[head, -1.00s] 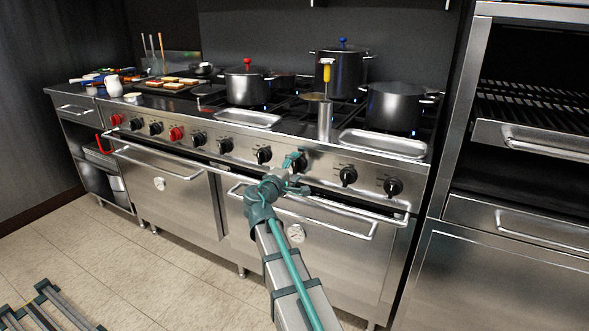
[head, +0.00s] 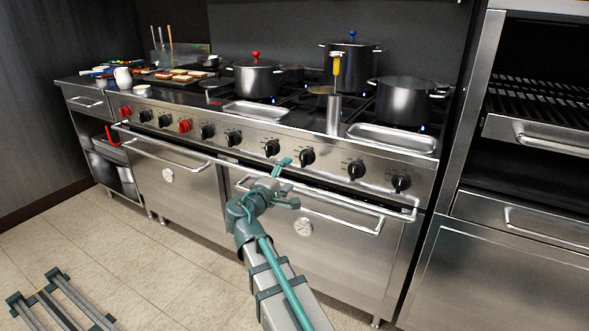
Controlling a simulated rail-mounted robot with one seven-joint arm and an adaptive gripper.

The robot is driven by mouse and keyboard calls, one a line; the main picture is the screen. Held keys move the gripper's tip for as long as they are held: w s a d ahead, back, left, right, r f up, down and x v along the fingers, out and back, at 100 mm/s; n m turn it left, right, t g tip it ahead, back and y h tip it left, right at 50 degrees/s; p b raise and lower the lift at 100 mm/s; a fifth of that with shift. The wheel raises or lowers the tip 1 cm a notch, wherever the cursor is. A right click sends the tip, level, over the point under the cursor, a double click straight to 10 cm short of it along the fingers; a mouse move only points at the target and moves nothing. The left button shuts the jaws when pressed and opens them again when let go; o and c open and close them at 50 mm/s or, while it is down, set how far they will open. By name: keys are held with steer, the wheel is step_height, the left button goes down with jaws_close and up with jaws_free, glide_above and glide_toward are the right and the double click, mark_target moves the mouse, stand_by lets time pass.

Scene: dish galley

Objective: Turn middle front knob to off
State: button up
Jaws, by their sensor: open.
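A row of knobs runs along the stainless range's front panel. Near the middle are black knobs (head: 234,138), (head: 271,147) and (head: 307,156); which one is the middle front knob I cannot tell for sure. Their pointer marks are too small to read. My gripper (head: 291,182) is open and empty, its teal fingers spread in front of the range. It appears below the last two of these knobs and apart from them, over the oven handle in the picture.
Two more black knobs (head: 356,169) are on the right, red knobs (head: 184,125) on the left. The oven handle bar (head: 340,208) sticks out below the panel. Pots (head: 405,98) and metal trays (head: 392,139) stand on the range. A tall rack oven (head: 530,220) stands at right.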

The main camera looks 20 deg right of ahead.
steer(key=shift+v, duration=1.05)
